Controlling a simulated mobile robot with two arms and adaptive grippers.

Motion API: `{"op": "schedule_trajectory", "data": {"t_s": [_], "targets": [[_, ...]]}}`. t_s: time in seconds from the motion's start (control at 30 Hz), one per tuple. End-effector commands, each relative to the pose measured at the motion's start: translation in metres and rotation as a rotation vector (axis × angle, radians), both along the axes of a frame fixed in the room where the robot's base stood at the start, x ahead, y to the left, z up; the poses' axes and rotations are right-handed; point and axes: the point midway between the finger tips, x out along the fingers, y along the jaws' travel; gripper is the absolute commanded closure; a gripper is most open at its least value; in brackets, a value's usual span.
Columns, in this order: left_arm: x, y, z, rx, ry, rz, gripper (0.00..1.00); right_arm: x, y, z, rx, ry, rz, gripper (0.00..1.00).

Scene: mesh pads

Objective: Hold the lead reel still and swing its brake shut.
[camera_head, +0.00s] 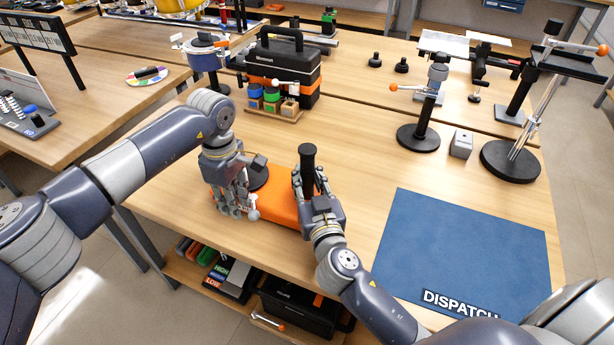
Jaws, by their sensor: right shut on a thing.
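An orange body (283,207) with a dark round part (257,175) and an upright black post (308,158) lies near the table's front edge; I take it to be the lead reel. My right gripper (309,184) is shut around the lower part of the black post. My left gripper (238,204) points down over the left end of the orange body, beside a small pale ball (253,215) that looks like the end of the brake lever. The lever itself is mostly hidden by the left fingers. I cannot tell whether they touch it.
A blue DISPATCH mat (462,245) lies to the right, bare. Behind are a black and orange case (285,68), a small wooden rack (273,112) with coloured pieces, and stands with round black bases (418,138). Bins sit on a shelf below. The table's middle is clear.

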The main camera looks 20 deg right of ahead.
Motion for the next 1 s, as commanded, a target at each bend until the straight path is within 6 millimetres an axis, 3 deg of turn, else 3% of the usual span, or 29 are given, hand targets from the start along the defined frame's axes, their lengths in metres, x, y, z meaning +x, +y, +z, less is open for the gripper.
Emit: {"op": "schedule_trajectory", "data": {"t_s": [0.03, 0.23, 0.7, 1.0], "targets": [[0.0, 0.0, -0.001, 0.0, 0.0, 0.0, 0.78, -0.002, 0.001, -0.009, 0.003, 0.017, 0.0, 1.0], [0.001, 0.0, 0.015, -0.001, -0.002, 0.0, 0.78, -0.001, 0.001, -0.009, 0.003, 0.017, 0.0, 1.0], [-0.001, 0.0, 0.105, -0.001, -0.004, 0.0, 0.78, -0.001, 0.001, -0.009, 0.003, 0.017, 0.0, 1.0], [-0.001, 0.0, 0.12, -0.001, -0.001, 0.0, 0.78, -0.001, 0.001, -0.009, 0.003, 0.017, 0.0, 1.0]]}}
